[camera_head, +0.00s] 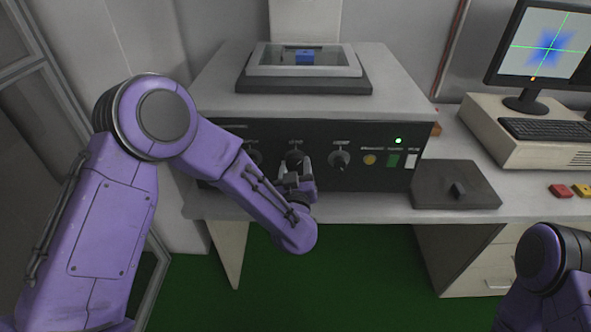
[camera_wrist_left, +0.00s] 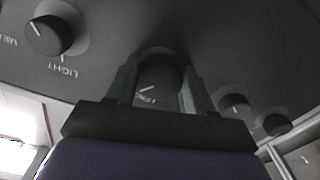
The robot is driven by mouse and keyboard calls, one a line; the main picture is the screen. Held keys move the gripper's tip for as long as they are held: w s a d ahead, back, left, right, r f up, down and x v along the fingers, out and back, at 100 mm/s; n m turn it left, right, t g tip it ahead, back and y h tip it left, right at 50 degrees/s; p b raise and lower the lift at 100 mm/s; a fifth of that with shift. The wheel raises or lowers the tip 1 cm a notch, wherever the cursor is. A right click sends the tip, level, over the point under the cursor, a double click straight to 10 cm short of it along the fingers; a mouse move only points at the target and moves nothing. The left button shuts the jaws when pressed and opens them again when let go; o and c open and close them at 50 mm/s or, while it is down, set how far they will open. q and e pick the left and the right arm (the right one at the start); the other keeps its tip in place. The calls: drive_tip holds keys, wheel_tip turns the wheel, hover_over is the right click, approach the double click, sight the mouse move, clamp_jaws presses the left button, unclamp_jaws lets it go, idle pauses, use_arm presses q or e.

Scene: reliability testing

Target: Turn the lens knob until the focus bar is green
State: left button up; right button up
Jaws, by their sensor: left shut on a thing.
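The black instrument panel (camera_head: 320,176) bears a row of dark round knobs. My left gripper (camera_head: 294,177) is shut on the middle knob (camera_head: 295,157), taken as the lens knob; its label is partly hidden. In the left wrist view, the fingers of my left gripper (camera_wrist_left: 158,90) stand on both sides of this knob (camera_wrist_left: 160,75), whose pale pointer line shows. The monitor (camera_head: 543,50) shows a blurred blue spot with green cross lines. A small orange mark (camera_head: 533,78) sits low on the screen, possibly the focus bar; no green bar is clear. My right gripper is out of view.
The light knob (camera_head: 340,158) is close to the right of the gripped knob and shows in the left wrist view (camera_wrist_left: 50,36). A keyboard (camera_head: 545,130) lies below the monitor.

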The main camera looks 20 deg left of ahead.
use_arm(q)
drive_tip(key=n+b, duration=0.2)
drive_tip(key=n, duration=0.3)
drive_tip(key=shift+d+n, duration=0.1)
drive_tip(key=shift+n, duration=0.2)
drive_tip(key=n+b, duration=0.2)
drive_tip(key=n, duration=0.3)
drive_tip(key=shift+n, duration=0.3)
drive_tip(key=n+b, duration=0.3)
drive_tip(key=n, duration=0.1)
drive_tip(key=n+b, duration=0.2)
drive_tip(key=n, duration=0.1)
drive_tip(key=shift+r+n, duration=0.15)
drive_tip(key=shift+n, duration=0.15)
drive_tip(key=shift+r+n+b, duration=0.15)
drive_tip(key=shift+n+b, duration=0.7)
drive_tip(key=shift+n, duration=0.15)
drive_tip(key=o, duration=1)
drive_tip(key=shift+d, duration=0.1)
drive_tip(key=shift+o, duration=0.2)
